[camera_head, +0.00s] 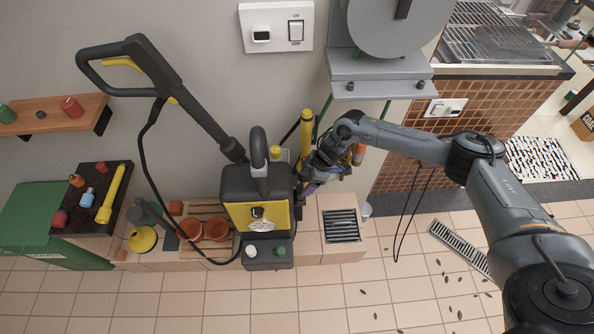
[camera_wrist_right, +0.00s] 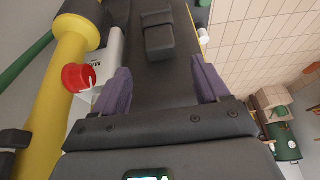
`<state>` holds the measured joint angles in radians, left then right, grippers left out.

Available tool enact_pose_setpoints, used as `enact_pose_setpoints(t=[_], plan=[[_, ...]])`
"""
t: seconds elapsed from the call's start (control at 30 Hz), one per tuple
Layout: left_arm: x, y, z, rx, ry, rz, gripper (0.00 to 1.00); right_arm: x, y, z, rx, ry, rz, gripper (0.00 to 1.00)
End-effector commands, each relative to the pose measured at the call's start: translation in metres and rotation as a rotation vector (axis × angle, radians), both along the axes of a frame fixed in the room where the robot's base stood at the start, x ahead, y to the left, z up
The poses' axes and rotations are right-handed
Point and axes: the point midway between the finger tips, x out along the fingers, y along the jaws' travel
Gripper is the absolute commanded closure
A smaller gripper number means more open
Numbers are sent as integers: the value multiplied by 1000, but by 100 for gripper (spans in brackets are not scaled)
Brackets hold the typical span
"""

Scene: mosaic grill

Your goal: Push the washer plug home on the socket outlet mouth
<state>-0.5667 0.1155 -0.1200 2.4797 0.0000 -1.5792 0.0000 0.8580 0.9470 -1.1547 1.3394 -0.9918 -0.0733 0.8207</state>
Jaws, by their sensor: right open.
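My right gripper (camera_head: 308,184) is at the right side of the black and yellow pressure washer (camera_head: 258,188). In the right wrist view its purple fingers (camera_wrist_right: 163,88) are apart, with a dark surface and a raised black block (camera_wrist_right: 159,35) beyond them. I cannot tell whether that block is the washer plug. A white outlet plate (camera_head: 277,27) with an ON/OFF switch is on the wall at top centre; a small black piece is at its left. A second white outlet (camera_head: 446,108) is on the brick wall. My left gripper is not in view.
In the right wrist view a yellow tube (camera_wrist_right: 72,50) and a red cap (camera_wrist_right: 78,77) lie close to the left finger. Clay pots (camera_head: 215,229) stand left of the washer. A grey hose reel (camera_head: 395,25) is above my right forearm. A black cable (camera_head: 408,220) hangs below it.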

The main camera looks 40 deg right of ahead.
Motion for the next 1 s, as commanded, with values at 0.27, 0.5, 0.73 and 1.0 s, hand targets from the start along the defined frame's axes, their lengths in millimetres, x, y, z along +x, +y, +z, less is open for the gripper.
enact_pose_setpoints(t=[0.27,0.5,0.73,1.0], plan=[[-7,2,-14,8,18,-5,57,7,6,-23,-2,-3,-1,26],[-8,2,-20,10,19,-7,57,12,13,-41,-2,-4,-1,26],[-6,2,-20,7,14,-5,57,13,14,-44,-1,-5,-1,26],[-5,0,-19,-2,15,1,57,13,14,-44,-2,-5,-1,45]])
